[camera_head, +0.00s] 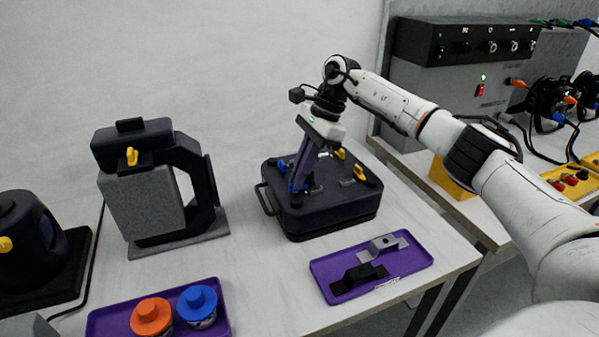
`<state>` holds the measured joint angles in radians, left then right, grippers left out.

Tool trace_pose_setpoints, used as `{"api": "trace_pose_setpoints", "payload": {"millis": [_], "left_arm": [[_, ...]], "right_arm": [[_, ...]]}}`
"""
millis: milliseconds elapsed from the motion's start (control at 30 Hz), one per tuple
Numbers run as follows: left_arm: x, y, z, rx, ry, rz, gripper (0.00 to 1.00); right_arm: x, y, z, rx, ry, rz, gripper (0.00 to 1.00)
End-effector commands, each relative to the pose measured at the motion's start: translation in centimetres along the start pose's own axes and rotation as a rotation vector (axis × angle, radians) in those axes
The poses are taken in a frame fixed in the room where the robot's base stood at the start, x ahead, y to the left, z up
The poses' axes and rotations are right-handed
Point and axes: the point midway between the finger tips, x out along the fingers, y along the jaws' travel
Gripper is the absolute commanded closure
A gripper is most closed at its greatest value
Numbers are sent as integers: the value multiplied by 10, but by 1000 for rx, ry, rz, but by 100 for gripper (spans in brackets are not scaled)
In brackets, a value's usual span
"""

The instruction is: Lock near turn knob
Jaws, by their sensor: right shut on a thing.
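A flat black case (338,210) with a side handle lies on the table at the centre. Yellow turn knobs show on its top, one at the right (359,172) and one farther back (340,154). My right gripper (298,187), with purple fingers, reaches down onto the left part of the case top. It is shut on a small part there, likely a turn knob, which the fingers mostly hide; I cannot tell its angle. My left gripper is out of view.
A purple tray (418,262) with a grey and a black bracket lies in front of the case. Another purple tray (101,324) holds orange and blue lidded cans. A black-and-grey device (143,208) with a yellow knob stands left. A control box (440,45) stands behind right.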

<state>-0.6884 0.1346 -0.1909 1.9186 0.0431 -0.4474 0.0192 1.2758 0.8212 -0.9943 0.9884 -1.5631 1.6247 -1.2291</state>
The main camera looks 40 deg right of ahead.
Motion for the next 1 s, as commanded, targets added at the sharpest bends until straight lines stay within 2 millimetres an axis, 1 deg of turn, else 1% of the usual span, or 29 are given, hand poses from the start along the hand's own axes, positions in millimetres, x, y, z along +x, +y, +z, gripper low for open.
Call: {"api": "trace_pose_setpoints", "payload": {"millis": [267,300,333,567,667,767,867,1000], "left_arm": [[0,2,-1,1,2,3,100],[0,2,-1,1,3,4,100],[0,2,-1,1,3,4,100],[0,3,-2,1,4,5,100],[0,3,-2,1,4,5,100],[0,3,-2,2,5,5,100],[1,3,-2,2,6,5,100],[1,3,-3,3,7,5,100]], "right_arm": [[0,0,0,-4,1,-1,100],[0,0,0,-4,1,-1,86],[0,0,0,-4,1,-1,85],[0,0,0,-2,1,0,85],[-3,0,0,-2,0,-2,85],[-15,-1,1,-2,0,-3,85],[-33,-1,1,-2,-1,-5,85],[-62,-1,1,-2,-1,-5,85]]}}
